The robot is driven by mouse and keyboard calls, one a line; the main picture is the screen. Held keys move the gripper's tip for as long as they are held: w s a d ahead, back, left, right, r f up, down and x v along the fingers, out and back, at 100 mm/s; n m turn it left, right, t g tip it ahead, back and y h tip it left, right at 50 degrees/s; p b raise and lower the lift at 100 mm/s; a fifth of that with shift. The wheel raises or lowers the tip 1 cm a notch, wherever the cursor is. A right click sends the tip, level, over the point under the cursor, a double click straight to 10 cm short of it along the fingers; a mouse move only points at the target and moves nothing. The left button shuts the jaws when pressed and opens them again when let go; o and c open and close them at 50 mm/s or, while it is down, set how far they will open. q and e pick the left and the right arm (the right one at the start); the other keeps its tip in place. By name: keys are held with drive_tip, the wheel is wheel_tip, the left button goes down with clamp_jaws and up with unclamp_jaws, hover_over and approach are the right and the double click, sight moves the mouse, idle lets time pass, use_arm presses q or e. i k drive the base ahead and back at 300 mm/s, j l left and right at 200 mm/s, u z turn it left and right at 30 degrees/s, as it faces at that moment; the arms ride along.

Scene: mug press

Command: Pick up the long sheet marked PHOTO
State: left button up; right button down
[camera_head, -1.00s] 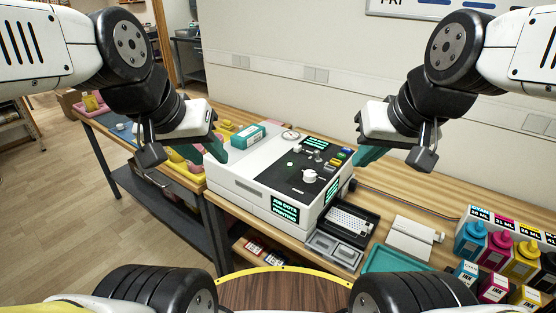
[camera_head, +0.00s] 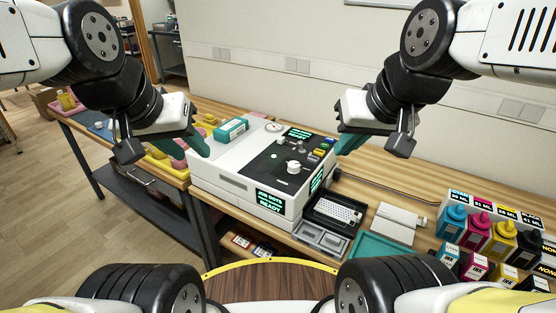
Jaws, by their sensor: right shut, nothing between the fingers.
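I cannot make out a long sheet marked PHOTO in the head view. A white press machine (camera_head: 232,181) with a dark top panel stands on the wooden bench. Its front display (camera_head: 270,201) seems to read JOB DOTS READY. My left gripper (camera_head: 199,143) hangs over the machine's left side, near a teal box (camera_head: 231,129) on its top; its finger gap is not clear. My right gripper (camera_head: 350,141) is shut and empty, above the bench at the machine's back right.
A keyboard in a black tray (camera_head: 334,212), a grey tray (camera_head: 320,238), a white device (camera_head: 397,222) and a teal mat (camera_head: 382,249) lie right of the machine. Ink bottles (camera_head: 478,232) crowd the far right. Small cards (camera_head: 252,244) sit on a low shelf.

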sight(342, 213)
drive_tip(key=j+z, duration=0.1)
drive_tip(key=z, duration=1.05)
drive_tip(key=i+j, duration=0.05)
